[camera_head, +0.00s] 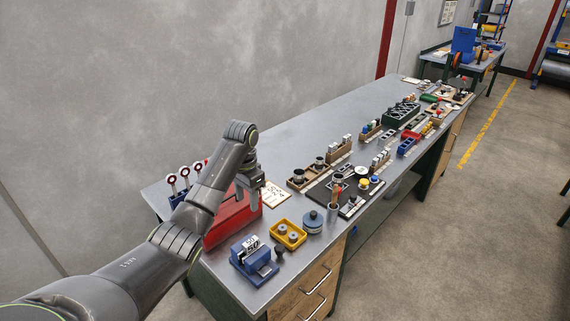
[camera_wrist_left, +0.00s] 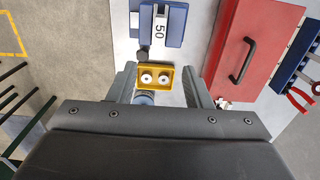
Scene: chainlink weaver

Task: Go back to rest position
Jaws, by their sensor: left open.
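My left gripper (camera_head: 247,190) hangs above the near end of the long grey workbench (camera_head: 290,136), beside a red toolbox. In the left wrist view its two fingers (camera_wrist_left: 160,88) are apart. A yellow tray (camera_wrist_left: 172,71) with two pale round parts shows between and beyond them, below the gripper. The same yellow tray (camera_head: 289,243) stands on the bench in the head view. Nothing is visibly held. My right gripper is in neither view.
A red toolbox (camera_head: 234,214), a blue block marked 50 (camera_head: 252,262) and a blue round container (camera_head: 313,221) stand close by. Several parts and trays line the bench further back. Open floor (camera_head: 480,200) lies on the right.

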